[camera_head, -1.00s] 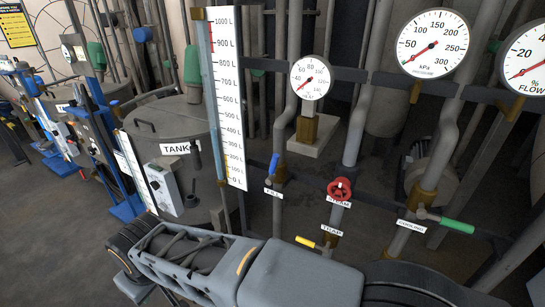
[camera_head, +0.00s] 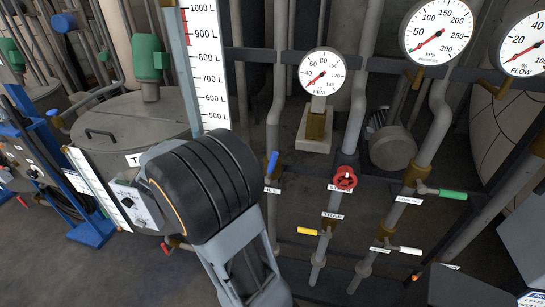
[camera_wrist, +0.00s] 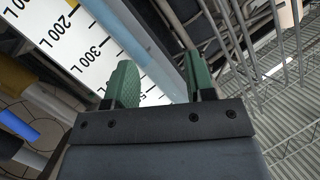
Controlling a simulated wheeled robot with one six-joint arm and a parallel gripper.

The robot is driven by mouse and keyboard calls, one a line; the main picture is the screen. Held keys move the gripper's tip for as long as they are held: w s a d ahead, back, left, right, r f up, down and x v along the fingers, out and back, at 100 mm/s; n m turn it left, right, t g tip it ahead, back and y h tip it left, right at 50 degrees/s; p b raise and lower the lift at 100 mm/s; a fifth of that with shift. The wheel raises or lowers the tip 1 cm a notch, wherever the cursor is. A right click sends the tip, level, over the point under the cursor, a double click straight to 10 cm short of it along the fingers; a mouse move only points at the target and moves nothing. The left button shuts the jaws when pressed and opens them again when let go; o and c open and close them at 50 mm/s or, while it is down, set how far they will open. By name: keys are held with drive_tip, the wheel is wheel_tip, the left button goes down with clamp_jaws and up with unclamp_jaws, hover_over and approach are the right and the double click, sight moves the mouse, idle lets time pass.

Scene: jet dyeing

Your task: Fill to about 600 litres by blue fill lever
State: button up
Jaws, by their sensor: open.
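The blue fill lever (camera_head: 272,163) stands steeply tilted on its pipe in the head view, above a label partly hidden by my arm. The level scale (camera_head: 209,75), white with litre marks, stands left of it; my arm covers its lower part. My gripper (camera_wrist: 162,84) has two green fingers, apart and empty, in the wrist view. The scale (camera_wrist: 75,42) shows beyond them, with 200 L and 300 L readable. I cannot tell the liquid level. A blue bar at the left of the wrist view may be the lever; I cannot tell.
The grey tank (camera_head: 125,120) stands behind my arm. Right of the fill lever are a red steam wheel (camera_head: 345,179), a yellow trap lever (camera_head: 307,231), a green cooling lever (camera_head: 452,194) and a white-handled lever (camera_head: 410,250). Gauges (camera_head: 439,32) hang above on pipes.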

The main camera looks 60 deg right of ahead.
drive_tip(key=s+d+f+m+g+h, duration=0.3)
drive_tip(key=s+d+m+g+h, duration=0.1)
drive_tip(key=s+d+m+g, duration=0.3)
drive_tip(key=m+g+y+p, duration=0.2)
drive_tip(key=m+g, duration=0.2)
drive_tip(key=g, duration=1)
approach(273, 160)
drive_tip(key=x, duration=0.3)
drive_tip(key=p+x, duration=0.1)
drive_tip(key=x, duration=0.3)
drive_tip(key=f+p+x, duration=0.1)
drive_tip(key=x, duration=0.2)
drive_tip(key=shift+w+d, duration=0.3)
drive_tip(key=shift+d, duration=0.2)
clamp_jaws()
